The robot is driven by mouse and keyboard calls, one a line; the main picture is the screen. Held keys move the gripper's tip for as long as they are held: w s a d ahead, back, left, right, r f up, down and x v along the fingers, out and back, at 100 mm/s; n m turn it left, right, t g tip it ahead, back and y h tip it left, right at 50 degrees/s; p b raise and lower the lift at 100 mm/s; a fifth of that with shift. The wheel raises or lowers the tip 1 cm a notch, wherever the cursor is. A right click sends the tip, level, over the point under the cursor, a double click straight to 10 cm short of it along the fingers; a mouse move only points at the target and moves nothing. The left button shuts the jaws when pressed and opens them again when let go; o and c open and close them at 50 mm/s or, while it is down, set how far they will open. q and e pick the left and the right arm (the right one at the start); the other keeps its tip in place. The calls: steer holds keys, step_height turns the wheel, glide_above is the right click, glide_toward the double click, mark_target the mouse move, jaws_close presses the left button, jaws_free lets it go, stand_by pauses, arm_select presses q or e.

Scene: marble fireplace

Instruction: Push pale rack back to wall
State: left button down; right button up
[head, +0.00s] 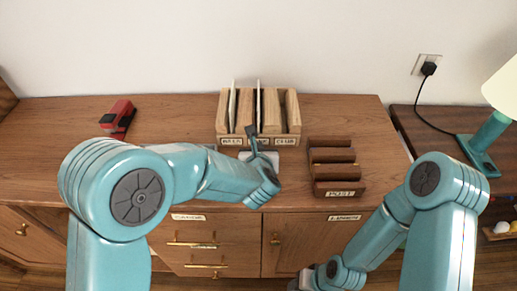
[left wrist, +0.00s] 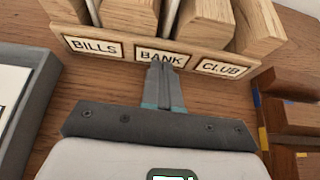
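The pale wooden rack (head: 222,127) stands upright on the brown cabinet top near the wall. Its front labels read BILLS, BANK and CLUB in the left wrist view, where its front board (left wrist: 190,61) crosses the top. Thin upright sheets stand in its slots. My left gripper (head: 252,132) is in front of the rack's middle. In the left wrist view its fingers (left wrist: 164,70) are together with nothing between them, tips at the BANK label; they look to touch the board. My right gripper (head: 308,279) is low, in front of the cabinet, mostly hidden by its arm.
A dark rack (head: 338,191) labelled POST stands right of the pale one, close by. A red stapler-like object (head: 119,115) lies at left. A grey-edged tray or frame (left wrist: 40,110) shows beside my left gripper. A lamp (head: 487,137) and plugged cord stand at right.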

mark_target(259, 138)
arm_select(q)
steer(key=shift+w, duration=0.4)
steer(key=shift+w, duration=2.8)
steer(key=shift+s+f+b, duration=0.2)
steer(key=shift+s+b, duration=0.3)
steer(key=shift+s+r+b, duration=0.15)
steer(key=shift+s+b, duration=1.1)
steer(key=shift+s, duration=0.8)
step_height(259, 138, up, 8)
steer(key=p, duration=0.5)
